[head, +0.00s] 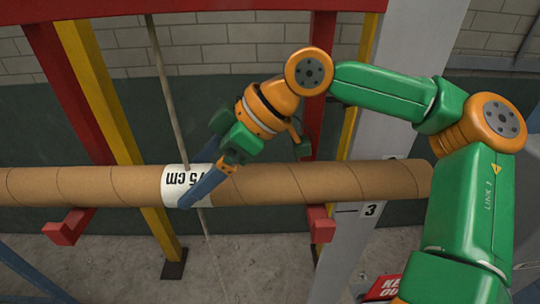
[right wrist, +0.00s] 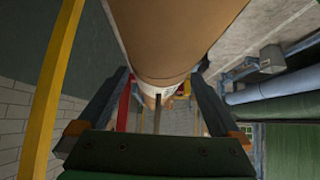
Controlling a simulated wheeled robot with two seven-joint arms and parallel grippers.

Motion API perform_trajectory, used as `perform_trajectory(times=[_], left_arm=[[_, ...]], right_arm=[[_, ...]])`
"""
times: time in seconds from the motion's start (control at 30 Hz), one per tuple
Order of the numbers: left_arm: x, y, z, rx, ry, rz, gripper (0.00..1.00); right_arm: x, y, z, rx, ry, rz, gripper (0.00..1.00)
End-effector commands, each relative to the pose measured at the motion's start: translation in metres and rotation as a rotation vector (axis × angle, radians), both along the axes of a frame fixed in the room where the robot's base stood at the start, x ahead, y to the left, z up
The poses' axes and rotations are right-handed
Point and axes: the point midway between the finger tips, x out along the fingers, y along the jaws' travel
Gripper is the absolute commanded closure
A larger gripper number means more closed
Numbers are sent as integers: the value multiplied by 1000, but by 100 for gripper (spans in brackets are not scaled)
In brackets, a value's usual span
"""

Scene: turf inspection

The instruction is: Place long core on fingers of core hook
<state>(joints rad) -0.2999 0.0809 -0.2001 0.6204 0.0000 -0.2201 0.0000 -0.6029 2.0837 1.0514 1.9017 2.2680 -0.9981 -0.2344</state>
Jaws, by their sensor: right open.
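The long core (head: 330,187) is a brown cardboard tube with a white "75 cm" label, lying nearly level across the head view. Its left end is out of view. The core hook's two red fingers, left (head: 68,228) and right (head: 320,226), stick out below the core. I cannot tell whether it touches them. My right gripper (head: 203,172) is open at the label, one blue finger crossing the tube's near side. In the right wrist view the core (right wrist: 175,40) runs in from the top between the open blue fingers. My left gripper is not in view.
A red frame (head: 200,8) with yellow posts (head: 100,90) stands behind the core. A thin grey rod (head: 167,90) runs down to the label. A grey post marked 3 (head: 345,245) stands at right, with a red sign (head: 380,288) low beside it. Concrete floor lies below.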

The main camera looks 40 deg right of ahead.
Motion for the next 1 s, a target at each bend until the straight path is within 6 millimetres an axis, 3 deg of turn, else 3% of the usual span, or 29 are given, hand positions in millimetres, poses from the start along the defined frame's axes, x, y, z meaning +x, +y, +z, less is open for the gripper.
perform_trajectory(times=[0.2, 0.63, 0.8, 1.0], left_arm=[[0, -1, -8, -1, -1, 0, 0], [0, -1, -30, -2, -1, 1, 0], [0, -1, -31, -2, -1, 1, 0], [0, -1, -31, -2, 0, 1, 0]], right_arm=[[-20, -29, 30, 6, -7, -2, 0], [-74, -110, 29, 6, -5, -1, 0], [-83, -123, 29, 2, -2, 1, 0], [-84, -124, 30, 1, 0, 2, 0]])
